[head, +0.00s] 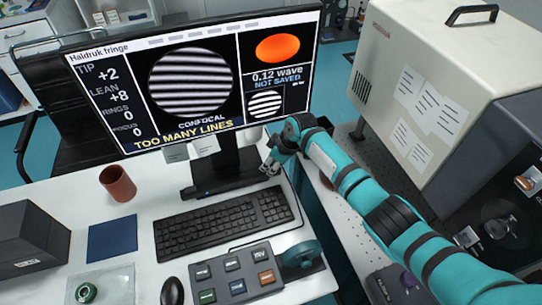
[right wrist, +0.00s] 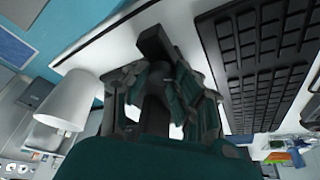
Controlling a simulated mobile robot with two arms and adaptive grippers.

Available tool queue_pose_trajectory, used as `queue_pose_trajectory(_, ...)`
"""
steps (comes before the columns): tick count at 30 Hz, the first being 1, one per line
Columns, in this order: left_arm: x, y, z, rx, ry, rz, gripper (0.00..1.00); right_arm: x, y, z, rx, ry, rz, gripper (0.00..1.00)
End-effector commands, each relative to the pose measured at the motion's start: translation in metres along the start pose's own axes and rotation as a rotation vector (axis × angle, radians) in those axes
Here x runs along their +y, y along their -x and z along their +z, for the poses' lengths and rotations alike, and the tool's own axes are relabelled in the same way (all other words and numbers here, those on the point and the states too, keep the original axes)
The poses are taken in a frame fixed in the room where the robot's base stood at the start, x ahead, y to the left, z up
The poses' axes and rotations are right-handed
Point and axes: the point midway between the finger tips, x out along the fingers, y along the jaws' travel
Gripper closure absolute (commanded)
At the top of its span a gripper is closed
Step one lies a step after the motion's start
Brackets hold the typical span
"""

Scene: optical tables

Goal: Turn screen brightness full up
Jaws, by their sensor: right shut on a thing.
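The monitor screen (head: 190,75) is lit and shows black and white fringes, an orange disc and the words "TOO MANY LINES". Its dark stand ends in a black bar (head: 225,184) on the white table. My right gripper (head: 271,168) is at the right end of this bar, below the screen's lower right corner. In the right wrist view the bar (right wrist: 154,42) runs up to my right gripper (right wrist: 160,105), whose fingers are shut around a dark part there. The fingers largely hide that part, so its shape and setting cannot be told. My left gripper is out of view.
A black keyboard (head: 222,222) lies in front of the bar. A button box (head: 235,280), a teal wheel (head: 300,254) and a mouse (head: 172,291) are nearer. A red-brown cup (head: 118,184) stands left. A large beige instrument (head: 440,60) stands right, beyond a gap.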

Motion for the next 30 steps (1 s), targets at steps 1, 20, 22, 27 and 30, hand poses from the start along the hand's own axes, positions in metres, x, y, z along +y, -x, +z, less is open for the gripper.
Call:
queue_pose_trajectory(1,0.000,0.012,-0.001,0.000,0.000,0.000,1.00,-0.001,0.005,-0.002,-0.001,-0.037,0.014,1.00)
queue_pose_trajectory(20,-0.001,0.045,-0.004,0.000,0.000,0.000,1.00,-0.001,0.001,-0.001,0.000,-0.365,0.153,1.00)
queue_pose_trajectory(22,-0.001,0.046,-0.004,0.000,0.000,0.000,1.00,-0.001,0.001,-0.001,0.000,-0.377,0.157,1.00)
queue_pose_trajectory(27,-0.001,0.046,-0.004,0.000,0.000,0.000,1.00,-0.001,0.001,-0.001,0.001,-0.388,0.162,1.00)
queue_pose_trajectory(30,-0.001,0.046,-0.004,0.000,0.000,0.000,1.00,-0.001,0.000,-0.001,0.001,-0.389,0.162,1.00)
